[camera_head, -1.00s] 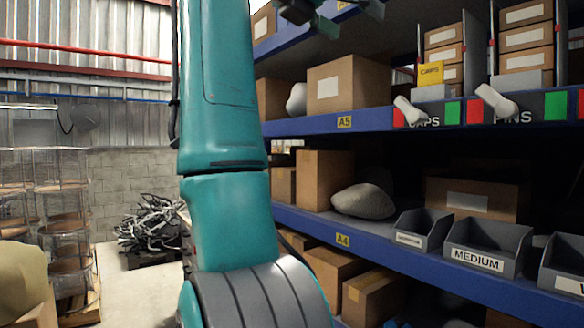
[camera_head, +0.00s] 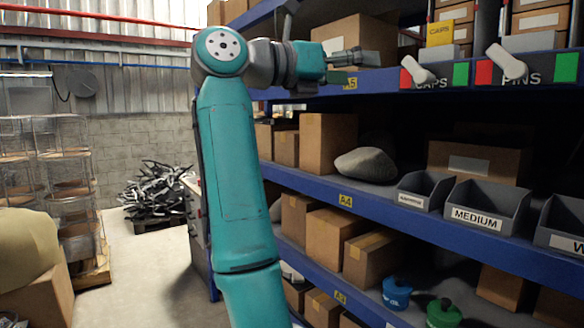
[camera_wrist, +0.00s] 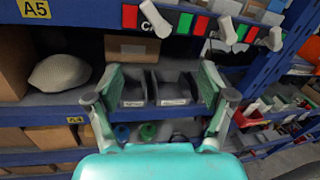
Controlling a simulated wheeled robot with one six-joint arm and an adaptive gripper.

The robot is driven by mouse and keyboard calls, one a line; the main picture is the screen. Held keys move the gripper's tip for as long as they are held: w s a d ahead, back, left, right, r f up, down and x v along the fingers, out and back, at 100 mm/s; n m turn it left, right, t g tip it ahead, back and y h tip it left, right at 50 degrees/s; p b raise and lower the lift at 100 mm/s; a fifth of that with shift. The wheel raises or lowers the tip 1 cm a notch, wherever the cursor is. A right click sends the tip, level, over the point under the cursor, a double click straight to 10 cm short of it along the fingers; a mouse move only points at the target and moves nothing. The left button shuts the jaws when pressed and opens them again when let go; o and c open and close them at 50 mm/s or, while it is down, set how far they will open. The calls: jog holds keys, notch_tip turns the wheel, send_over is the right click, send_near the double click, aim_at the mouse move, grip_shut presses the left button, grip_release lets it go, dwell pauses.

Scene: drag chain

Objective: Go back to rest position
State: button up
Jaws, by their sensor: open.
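My gripper (camera_head: 355,58) is at the end of my teal arm in the head view, in front of the upper shelf near the A5 label and pointing right. In the wrist view my gripper (camera_wrist: 160,98) has its two fingers spread wide apart with nothing between them. Grey bins, one of them the MEDIUM bin (camera_head: 487,235), show beyond the fingers in the wrist view and stand on the A4 shelf. The gripper is apart from them.
The blue shelf rack (camera_head: 335,197) fills the right side, with cardboard boxes (camera_head: 328,143), a grey stone (camera_head: 366,164) and CAPS and PINS dispensers (camera_head: 512,66). Wire cages (camera_head: 62,170) and a scrap pile (camera_head: 155,192) stand left. The floor (camera_head: 150,265) between is clear.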

notch_tip(320, 180, down, 13)
jog(key=w+d+n+g+h, duration=0.1)
jog(key=w+d+h, duration=0.1)
jog(key=h, duration=0.1)
jog(key=s+d+f+n+t, duration=0.2)
jog(key=s+f+n+t, duration=0.3)
jog(key=f, duration=0.6)
jog(key=s+d+f+n+t, duration=0.2)
jog(key=s+f+n+t, duration=0.2)
jog(key=f+n, duration=0.55)
jog(key=s+d+f+n+t, duration=0.2)
jog(key=s+f+n+t, duration=0.2)
jog(key=f, duration=1)
jog(key=s+f+n+t+y, duration=0.4)
jog(key=s+f+n+y, duration=1.35)
jog(key=s+n, duration=0.3)
jog(key=s+f+n+g+y, duration=0.1)
jog(key=s+f+n+g, duration=0.1)
jog(key=s, duration=0.8)
jog(key=s+f+n+g+y, duration=0.1)
jog(key=s+f+n+g, duration=0.2)
jog(key=s+g, duration=0.3)
jog(key=s+n, duration=0.1)
jog(key=s, duration=0.4)
jog(key=shift+n+g, duration=0.3)
jog(key=shift+n, duration=0.1)
